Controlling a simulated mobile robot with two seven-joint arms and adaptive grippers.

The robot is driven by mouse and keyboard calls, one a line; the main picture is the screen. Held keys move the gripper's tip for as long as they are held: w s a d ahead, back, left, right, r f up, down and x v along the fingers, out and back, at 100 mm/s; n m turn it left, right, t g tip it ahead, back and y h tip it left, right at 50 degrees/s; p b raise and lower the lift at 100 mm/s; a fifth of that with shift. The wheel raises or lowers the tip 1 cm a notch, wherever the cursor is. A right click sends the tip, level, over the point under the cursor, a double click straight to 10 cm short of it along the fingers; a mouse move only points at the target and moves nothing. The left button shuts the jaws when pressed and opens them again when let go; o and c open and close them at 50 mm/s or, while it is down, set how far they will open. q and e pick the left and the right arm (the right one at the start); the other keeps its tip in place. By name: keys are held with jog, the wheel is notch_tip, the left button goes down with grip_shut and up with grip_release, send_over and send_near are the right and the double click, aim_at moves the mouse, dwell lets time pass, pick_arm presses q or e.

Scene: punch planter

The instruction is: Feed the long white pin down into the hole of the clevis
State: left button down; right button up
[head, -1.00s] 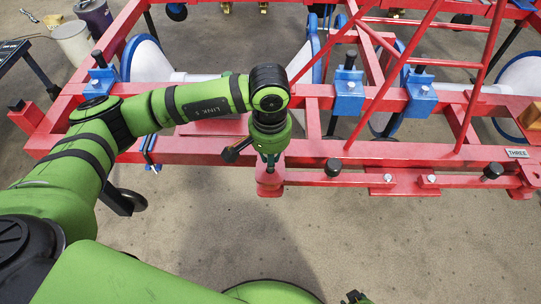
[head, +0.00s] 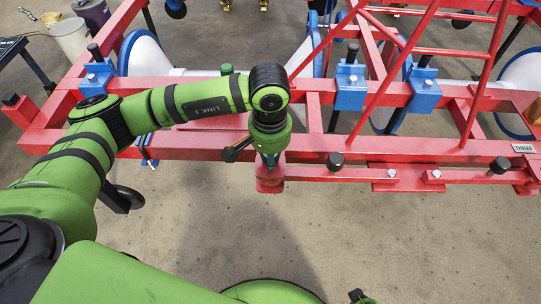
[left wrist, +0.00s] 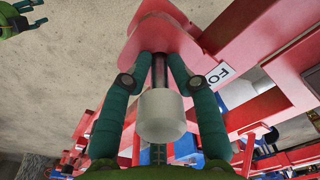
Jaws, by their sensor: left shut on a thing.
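My left gripper (head: 269,160) points down over the red clevis (head: 270,182) at the front edge of the red frame. In the left wrist view, its two dark green fingers (left wrist: 159,72) are shut on the long white pin (left wrist: 163,115). The pin's thick white end faces the camera, and a narrower, darker shaft shows between the fingertips. The red clevis (left wrist: 150,35) lies just beyond the fingertips. The hole is hidden behind the fingers and pin, so I cannot tell whether the tip is in it. A dark and green tip at the head view's bottom edge may be my right gripper (head: 358,297).
The red frame (head: 420,175) runs across the scene, with black knobs (head: 335,161), blue clamps (head: 350,85) and slanted red bars (head: 395,70) above it. A white bucket (head: 72,37) stands at the back left. The floor in front (head: 400,245) is clear.

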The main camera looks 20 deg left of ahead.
pick_arm(q)
jog(key=shift+f, duration=0.1)
jog(key=c, duration=0.8)
grip_release()
jog(key=shift+c, duration=0.2)
jog(key=r, duration=1.2)
jog(key=shift+s, duration=0.25)
